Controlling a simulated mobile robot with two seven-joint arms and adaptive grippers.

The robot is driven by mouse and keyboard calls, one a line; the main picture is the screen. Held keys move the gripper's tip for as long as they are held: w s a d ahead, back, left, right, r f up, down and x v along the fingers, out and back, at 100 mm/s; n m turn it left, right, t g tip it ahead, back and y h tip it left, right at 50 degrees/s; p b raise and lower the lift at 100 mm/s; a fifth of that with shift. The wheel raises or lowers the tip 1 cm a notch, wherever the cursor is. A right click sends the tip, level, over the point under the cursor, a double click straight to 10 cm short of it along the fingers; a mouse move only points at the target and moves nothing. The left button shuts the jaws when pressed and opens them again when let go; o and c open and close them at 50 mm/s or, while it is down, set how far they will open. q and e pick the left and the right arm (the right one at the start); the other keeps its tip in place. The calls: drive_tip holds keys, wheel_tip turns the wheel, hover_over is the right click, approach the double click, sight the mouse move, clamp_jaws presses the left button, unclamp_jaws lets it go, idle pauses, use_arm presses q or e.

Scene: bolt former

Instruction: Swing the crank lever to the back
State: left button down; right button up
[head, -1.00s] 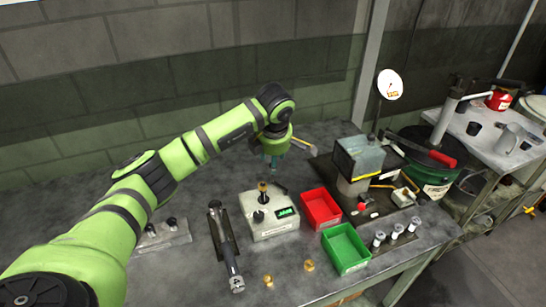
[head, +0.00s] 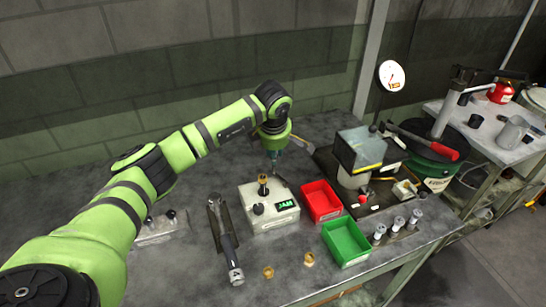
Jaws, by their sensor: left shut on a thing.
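My left gripper (head: 274,158) points down over the bench, behind the white box with the green display. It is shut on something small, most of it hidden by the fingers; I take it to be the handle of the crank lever. A thin pale bar (head: 303,145), which looks like part of the crank lever, shows just right of the gripper, toward the bolt former (head: 362,150). The bolt former is a grey box-shaped machine with a yellow stripe. My right gripper is not in view.
The white display box (head: 270,213) stands in front of the gripper. A red tray (head: 321,203) and a green tray (head: 346,246) lie right of it. A dark tool (head: 224,240) lies left. A red-handled lever (head: 442,149) is at the right. The bench's back left is clear.

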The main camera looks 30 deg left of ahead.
use_arm(q)
drive_tip(key=shift+w+f+m+b, duration=0.15)
drive_tip(key=shift+w+m+b, duration=0.2)
drive_tip(key=shift+m, duration=0.35)
drive_tip(key=shift+s+d+h, duration=0.1)
drive_tip(key=shift+h, duration=0.2)
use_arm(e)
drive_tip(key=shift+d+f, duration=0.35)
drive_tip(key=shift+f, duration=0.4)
use_arm(q)
drive_tip(key=c, duration=1.1)
unclamp_jaws()
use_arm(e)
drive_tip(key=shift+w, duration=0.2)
use_arm(q)
drive_tip(key=v, duration=1.2)
drive_tip(key=shift+s, duration=0.1)
